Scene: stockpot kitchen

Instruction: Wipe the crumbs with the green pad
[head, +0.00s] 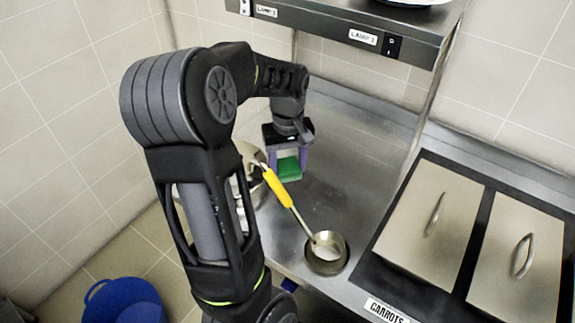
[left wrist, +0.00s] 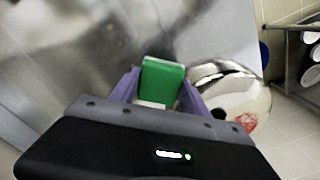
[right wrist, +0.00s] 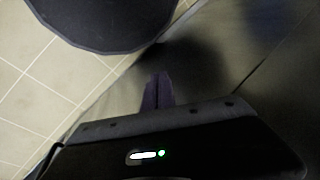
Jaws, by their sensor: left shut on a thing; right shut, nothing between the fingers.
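The green pad (head: 289,168) is between the purple fingers of my left gripper (head: 287,165), over the steel counter (head: 345,160) in the head view. In the left wrist view the pad (left wrist: 161,80) shows as a green block, with a pale part below it, and the left gripper (left wrist: 160,95) is shut on it. I cannot tell whether the pad touches the counter. I cannot make out any crumbs. My right gripper (right wrist: 157,92) shows only in the right wrist view, shut and empty.
A yellow-handled ladle (head: 277,187) rests with its bowl in a round metal holder (head: 327,254). A shelf (head: 340,30) hangs above. A blue bucket (head: 124,302) is on the floor. A shiny rounded vessel (left wrist: 240,95) is beside the pad.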

